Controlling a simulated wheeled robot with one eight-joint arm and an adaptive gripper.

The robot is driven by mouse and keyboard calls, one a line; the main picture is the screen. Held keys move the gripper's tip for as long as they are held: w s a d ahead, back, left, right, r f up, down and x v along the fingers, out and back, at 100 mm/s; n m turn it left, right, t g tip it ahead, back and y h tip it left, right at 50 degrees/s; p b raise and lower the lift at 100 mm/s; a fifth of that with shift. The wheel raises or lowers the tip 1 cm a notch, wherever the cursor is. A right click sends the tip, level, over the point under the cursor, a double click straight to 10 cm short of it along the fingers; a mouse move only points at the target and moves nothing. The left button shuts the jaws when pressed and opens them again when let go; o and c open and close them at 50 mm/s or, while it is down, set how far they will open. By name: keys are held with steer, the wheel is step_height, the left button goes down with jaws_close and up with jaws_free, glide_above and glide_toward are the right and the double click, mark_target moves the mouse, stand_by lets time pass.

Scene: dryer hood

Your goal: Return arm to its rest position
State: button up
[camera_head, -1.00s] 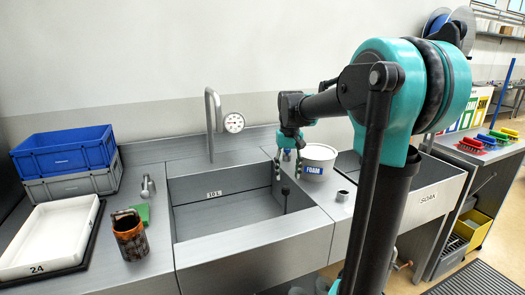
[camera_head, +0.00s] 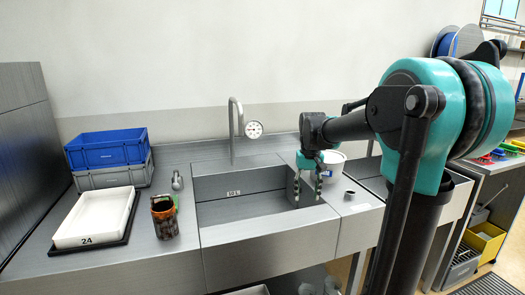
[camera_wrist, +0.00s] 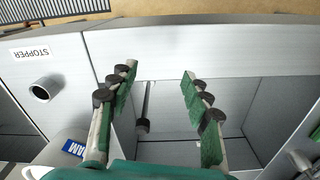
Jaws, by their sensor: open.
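My gripper (camera_head: 308,190) hangs pointing down over the right part of the sink basin (camera_head: 240,205). Its two fingers, with green pads, are spread apart and nothing is between them. It also shows in the wrist view (camera_wrist: 162,80), with the basin below and a dark upright rod (camera_wrist: 144,110) beyond the fingers. My arm reaches leftward from the shoulder at the right of the head view and is still extended over the counter.
Right of the basin stand a white FOAM tub (camera_head: 331,165) and a short metal ring (camera_head: 349,195). A tall faucet (camera_head: 233,130) with a round gauge (camera_head: 254,130) rises behind. Stacked crates (camera_head: 108,150), a white tray (camera_head: 95,217) and a jar (camera_head: 164,218) stand left.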

steer(key=s+d+f+t, duration=0.1)
steer(key=s+f+t, duration=0.1)
steer(key=s+f, duration=0.6)
steer(key=s+d+f+t, duration=0.2)
steer(key=s+f, duration=0.7)
steer(key=s, duration=0.4)
steer(key=shift+d+f+m, duration=0.2)
steer(key=shift+d+m, duration=0.1)
steer(key=shift+w, duration=0.1)
